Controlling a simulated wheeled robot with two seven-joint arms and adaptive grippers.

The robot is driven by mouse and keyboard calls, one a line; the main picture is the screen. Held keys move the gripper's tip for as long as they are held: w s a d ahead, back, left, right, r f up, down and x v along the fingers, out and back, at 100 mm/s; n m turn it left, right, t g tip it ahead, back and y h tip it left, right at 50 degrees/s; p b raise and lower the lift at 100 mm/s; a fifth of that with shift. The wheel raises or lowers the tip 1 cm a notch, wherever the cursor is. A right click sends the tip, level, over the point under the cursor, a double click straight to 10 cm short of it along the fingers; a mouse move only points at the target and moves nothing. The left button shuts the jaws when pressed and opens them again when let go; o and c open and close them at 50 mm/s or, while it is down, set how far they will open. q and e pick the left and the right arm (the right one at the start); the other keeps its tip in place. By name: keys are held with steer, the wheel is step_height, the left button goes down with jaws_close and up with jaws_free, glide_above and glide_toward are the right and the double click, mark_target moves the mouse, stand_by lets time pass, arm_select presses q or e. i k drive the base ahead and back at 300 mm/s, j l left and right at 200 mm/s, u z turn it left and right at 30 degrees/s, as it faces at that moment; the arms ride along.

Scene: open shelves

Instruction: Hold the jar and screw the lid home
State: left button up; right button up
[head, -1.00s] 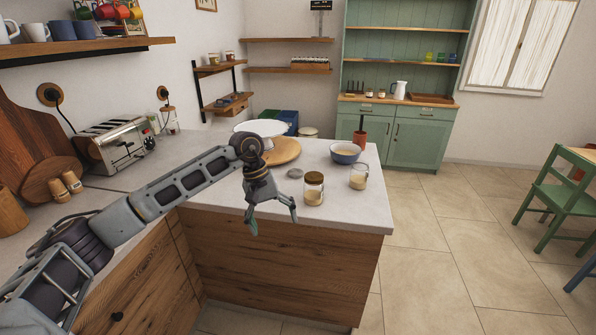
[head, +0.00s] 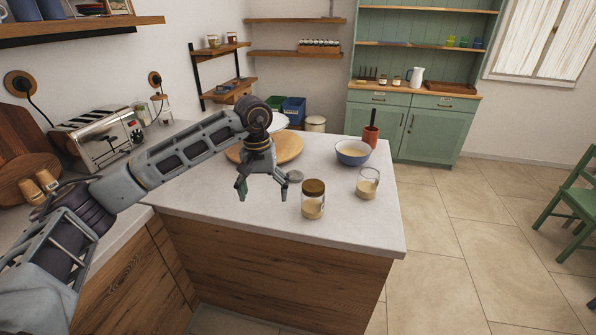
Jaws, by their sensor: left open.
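A clear glass jar (head: 312,208) with pale contents stands upright near the counter's front edge in the head view. A brown lid (head: 314,187) sits on its mouth; I cannot tell how tightly. My left gripper (head: 262,192) points down just left of the jar, open and empty, with its fingers apart from the jar. My right gripper is not in view.
A handled glass (head: 368,184) with pale contents stands right of the jar. A small grey disc (head: 295,176) lies behind it. A bowl (head: 352,153), a red-brown holder (head: 371,136) and a round wooden board (head: 286,148) are farther back. The counter's front right is clear.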

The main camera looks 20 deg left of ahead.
mark_target(369, 178)
steer(key=i, duration=1)
